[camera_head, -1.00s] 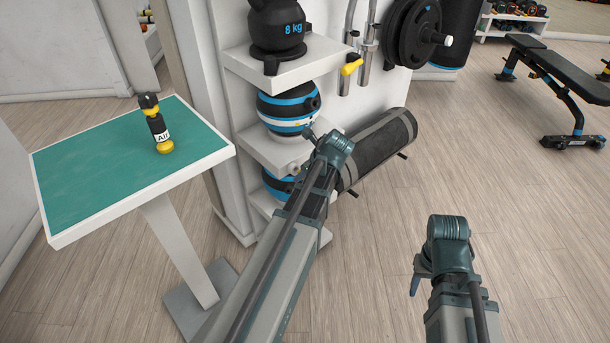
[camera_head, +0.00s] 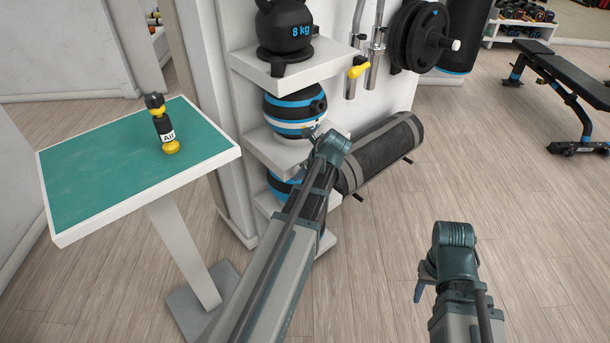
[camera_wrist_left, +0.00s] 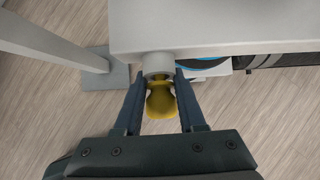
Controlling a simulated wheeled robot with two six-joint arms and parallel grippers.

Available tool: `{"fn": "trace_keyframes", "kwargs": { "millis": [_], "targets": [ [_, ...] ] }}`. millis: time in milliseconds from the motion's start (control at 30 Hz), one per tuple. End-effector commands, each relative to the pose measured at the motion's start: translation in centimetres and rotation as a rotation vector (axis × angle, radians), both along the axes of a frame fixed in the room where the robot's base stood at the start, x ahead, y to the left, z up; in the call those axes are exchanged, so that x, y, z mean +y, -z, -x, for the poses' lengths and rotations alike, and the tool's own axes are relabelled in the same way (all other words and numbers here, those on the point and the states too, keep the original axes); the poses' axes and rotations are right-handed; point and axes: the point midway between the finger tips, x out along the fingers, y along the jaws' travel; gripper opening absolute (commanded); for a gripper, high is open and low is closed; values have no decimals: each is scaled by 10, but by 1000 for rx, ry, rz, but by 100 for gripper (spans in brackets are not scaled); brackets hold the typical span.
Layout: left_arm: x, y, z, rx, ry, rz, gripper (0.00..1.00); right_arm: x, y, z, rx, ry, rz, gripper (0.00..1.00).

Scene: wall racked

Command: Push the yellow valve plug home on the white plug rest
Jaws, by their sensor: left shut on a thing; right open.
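The yellow valve plug (camera_wrist_left: 160,102) is between the two fingers of my left gripper (camera_wrist_left: 158,78) in the left wrist view, and the gripper is shut on it. The plug's far end meets a short white cylinder, the plug rest (camera_wrist_left: 157,64), at the edge of a white shelf. How deep the plug sits in it is hidden. In the head view my left gripper (camera_head: 313,131) is by the middle shelf's front, and the plug is too small to make out clearly. My right gripper (camera_head: 419,288) is open and empty above the floor, away from the shelves.
Striped balls (camera_head: 294,108) fill the lower shelves. A green-topped table (camera_head: 95,172) with a pump (camera_head: 162,124) stands left.

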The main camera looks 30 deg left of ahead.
Motion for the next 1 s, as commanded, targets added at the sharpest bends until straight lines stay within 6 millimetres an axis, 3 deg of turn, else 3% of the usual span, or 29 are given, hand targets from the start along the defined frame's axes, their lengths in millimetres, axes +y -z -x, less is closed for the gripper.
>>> {"fn": "trace_keyframes", "kwargs": {
  "millis": [367, 400, 567, 867, 1000],
  "targets": [
    [9, 2, -3, -1, -1, -1, 0, 0, 2, 0, 0, 0, 0, 50],
    [9, 2, -3, -1, -1, -1, 47, 0, 2, 0, 0, 0, 0, 50],
    [9, 2, -3, -1, -1, -1, 74, 0, 2, 0, 0, 0, 0, 50],
    [8, 1, -3, 0, 0, 0, 74, 0, 1, 0, 0, 0, 0, 50],
    [3, -11, -1, 0, 1, 0, 74, 0, -11, 0, 0, 0, 0, 50]
  ]
}}
